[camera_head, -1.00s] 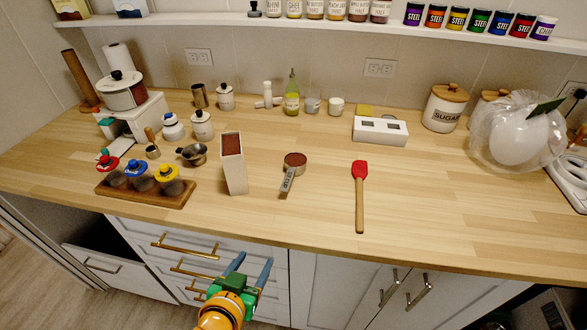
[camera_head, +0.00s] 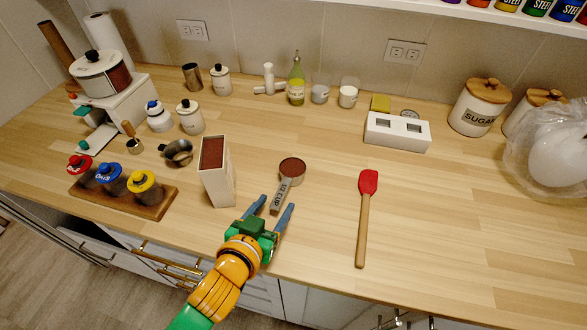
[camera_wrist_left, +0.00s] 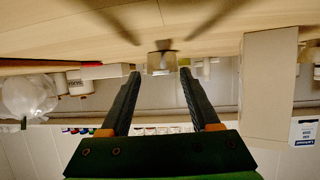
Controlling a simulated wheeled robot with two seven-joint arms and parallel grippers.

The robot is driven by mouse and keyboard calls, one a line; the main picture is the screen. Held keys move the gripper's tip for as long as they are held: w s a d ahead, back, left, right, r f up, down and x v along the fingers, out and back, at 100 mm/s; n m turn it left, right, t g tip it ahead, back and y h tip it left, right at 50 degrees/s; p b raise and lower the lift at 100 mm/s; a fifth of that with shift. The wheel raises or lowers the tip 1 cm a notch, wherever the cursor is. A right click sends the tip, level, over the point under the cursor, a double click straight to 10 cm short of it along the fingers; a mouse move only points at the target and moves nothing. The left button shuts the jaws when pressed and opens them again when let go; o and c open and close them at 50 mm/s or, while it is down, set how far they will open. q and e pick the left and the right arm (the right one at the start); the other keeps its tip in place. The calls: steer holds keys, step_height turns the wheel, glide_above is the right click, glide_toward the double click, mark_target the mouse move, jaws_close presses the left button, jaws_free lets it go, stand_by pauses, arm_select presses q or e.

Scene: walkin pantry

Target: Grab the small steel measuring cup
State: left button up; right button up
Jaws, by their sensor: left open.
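The small steel measuring cup (camera_head: 291,169) lies on the wooden counter, its round bowl showing a reddish-brown inside. Its flat handle, marked "1/2 CUP", points toward the front edge. My left gripper (camera_head: 276,205) is open with blue fingers, at the handle end in the head view. The handle end appears between the fingertips there, with no visible grip on it. In the left wrist view the cup (camera_wrist_left: 163,61) appears just beyond and between the open fingertips (camera_wrist_left: 160,72). My right gripper is not in view.
A tall cream box (camera_head: 216,172) stands close left of my left gripper. A red spatula (camera_head: 364,215) lies to the right. A steel pan-like cup (camera_head: 178,152) and a wooden rack (camera_head: 150,209) with jars sit further left. Counter between cup and spatula is clear.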

mark_target(279, 197)
arm_select(q)
steer(key=x, duration=0.4)
steer(key=shift+w+r, duration=0.1)
steer(key=shift+w, duration=0.2)
steer(key=shift+s, duration=0.15)
jaws_close()
stand_by(0.9)
